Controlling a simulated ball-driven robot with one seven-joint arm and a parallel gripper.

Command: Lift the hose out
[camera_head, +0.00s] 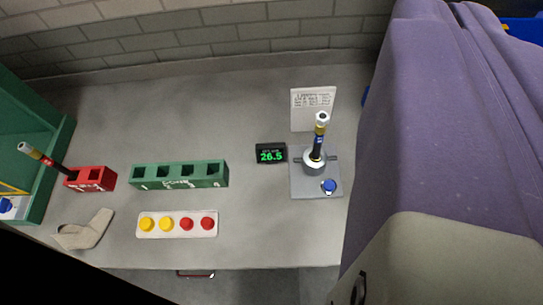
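One short hose (319,137), black with a gold band and a pale tip, stands upright in the round socket of a grey fixture (302,188). A similar hose (44,157) leans to the left out of a hole in a red block (103,179) at the left. Which of the two the task means, I cannot tell. Both lower ends are hidden in their holders. Nothing touches either hose. My gripper's fingers do not show in this view. A large purple and beige body, which seems to be my own arm, fills the right side.
A green block (180,184) with several square holes stands mid-table. A white button panel (151,233), a small display (270,153) reading 26.5, a printed card (313,104) and a beige bent piece (86,232) are nearby. A green frame (62,146) borders the left. The table's back is clear.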

